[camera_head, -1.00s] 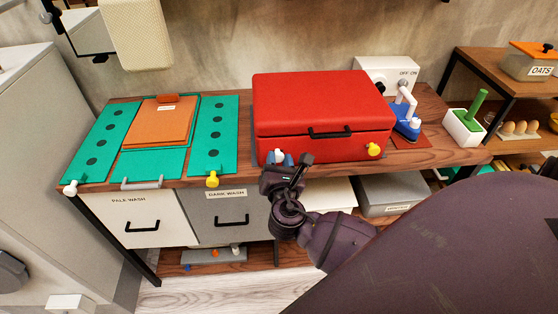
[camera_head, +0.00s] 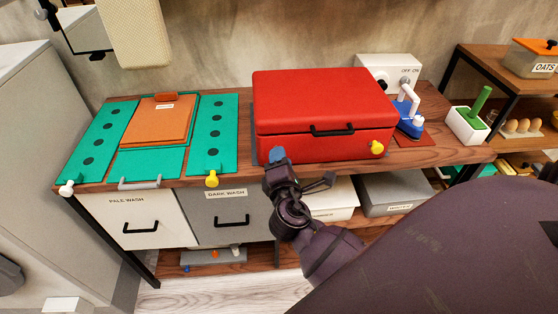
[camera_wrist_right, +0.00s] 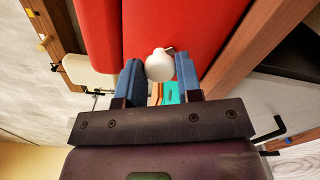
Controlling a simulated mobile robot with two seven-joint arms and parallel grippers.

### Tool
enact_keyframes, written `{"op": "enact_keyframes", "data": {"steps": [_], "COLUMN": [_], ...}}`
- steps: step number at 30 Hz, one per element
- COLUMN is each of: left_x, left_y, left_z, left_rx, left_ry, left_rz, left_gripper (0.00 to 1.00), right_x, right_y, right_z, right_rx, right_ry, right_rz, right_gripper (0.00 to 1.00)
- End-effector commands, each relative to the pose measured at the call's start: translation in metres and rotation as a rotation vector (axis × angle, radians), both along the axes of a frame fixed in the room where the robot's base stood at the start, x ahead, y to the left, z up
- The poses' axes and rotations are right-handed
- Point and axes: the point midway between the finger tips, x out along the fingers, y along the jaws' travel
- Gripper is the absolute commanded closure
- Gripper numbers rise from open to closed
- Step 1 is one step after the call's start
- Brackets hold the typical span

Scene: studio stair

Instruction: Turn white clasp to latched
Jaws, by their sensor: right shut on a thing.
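The red case (camera_head: 320,105) stands shut on the wooden bench, with a black handle on its front. The white clasp (camera_wrist_right: 159,66) sits at the case's front left, seen as a round white knob in the right wrist view. My right gripper (camera_head: 277,155) is at that front left corner, its blue fingers on both sides of the knob. The fingers (camera_wrist_right: 159,62) are shut on the clasp. In the head view the gripper hides the clasp. A yellow clasp (camera_head: 376,147) is at the case's front right. My left gripper is not in view.
A blue iron-like object (camera_head: 411,128) stands right of the case. Drawers (camera_head: 232,216) are below.

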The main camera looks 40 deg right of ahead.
Motion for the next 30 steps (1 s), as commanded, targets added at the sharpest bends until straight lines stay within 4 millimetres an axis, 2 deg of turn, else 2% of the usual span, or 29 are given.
{"op": "enact_keyframes", "data": {"steps": [7, 15, 30], "left_x": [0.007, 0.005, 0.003], "left_y": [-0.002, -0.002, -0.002], "left_z": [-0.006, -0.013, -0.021], "left_rx": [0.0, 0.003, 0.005], "left_ry": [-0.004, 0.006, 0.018], "left_rz": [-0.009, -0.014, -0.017], "left_gripper": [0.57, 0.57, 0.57], "right_x": [-0.001, -0.001, 0.0], "right_y": [0.0, 0.0, 0.0], "right_z": [-0.005, -0.005, -0.003], "right_rx": [0.201, 0.386, 0.553], "right_ry": [-0.115, -0.231, -0.335], "right_rz": [-0.004, -0.004, -0.002], "right_gripper": [0.91, 0.91, 0.91]}}
